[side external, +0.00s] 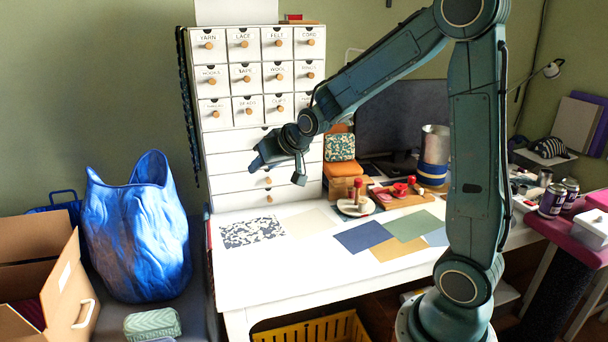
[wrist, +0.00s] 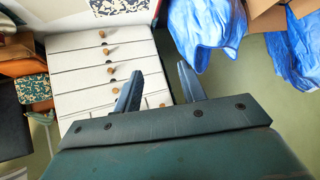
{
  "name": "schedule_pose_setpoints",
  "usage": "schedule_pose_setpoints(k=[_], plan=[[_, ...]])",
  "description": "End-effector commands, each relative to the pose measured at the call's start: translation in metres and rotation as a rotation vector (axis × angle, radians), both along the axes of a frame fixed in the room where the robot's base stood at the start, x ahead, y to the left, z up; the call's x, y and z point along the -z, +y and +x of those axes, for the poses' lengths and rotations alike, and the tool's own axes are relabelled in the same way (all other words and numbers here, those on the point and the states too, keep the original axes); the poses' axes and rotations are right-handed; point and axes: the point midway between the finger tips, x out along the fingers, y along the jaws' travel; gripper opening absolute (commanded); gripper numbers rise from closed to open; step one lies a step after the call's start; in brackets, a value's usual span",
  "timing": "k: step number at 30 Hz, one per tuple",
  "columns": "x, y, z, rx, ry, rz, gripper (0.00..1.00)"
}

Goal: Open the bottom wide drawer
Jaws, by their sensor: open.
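The white drawer cabinet (side external: 235,140) stands on the back of the white table, small labelled drawers above and full-width drawers below. The bottom wide drawer (side external: 240,201) is shut, just above the tabletop, with a round wooden knob (side external: 269,198). In the wrist view the cabinet appears inverted, and the bottom drawer's knob (wrist: 101,34) is the one nearest the tabletop. My gripper (side external: 262,160) is in front of the upper wide drawers, above the bottom knob, and hides part of their fronts. In the wrist view my gripper (wrist: 160,74) is open, with nothing between its fingers.
A patterned sheet (side external: 252,231) and coloured sheets (side external: 364,237) lie flat on the table before the cabinet. A spool stand (side external: 354,205) and orange boxes (side external: 345,168) are to the right. A blue bag (side external: 138,230) and a cardboard box (side external: 40,270) are at left.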

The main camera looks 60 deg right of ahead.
Motion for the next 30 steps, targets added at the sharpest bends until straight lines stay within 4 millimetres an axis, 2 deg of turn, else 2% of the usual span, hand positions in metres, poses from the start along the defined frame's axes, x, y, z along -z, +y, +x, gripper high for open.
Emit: schedule_pose_setpoints(k=[6, 15, 23, 30], plan=[[0.037, -0.039, 0.035, 0.073, -0.063, 0.008, 0.41], [0.093, -0.093, 0.066, 0.171, -0.16, 0.012, 0.41], [0.148, -0.138, 0.076, 0.255, -0.245, 0.012, 0.41], [0.203, -0.175, 0.072, 0.331, -0.322, 0.009, 0.41]])
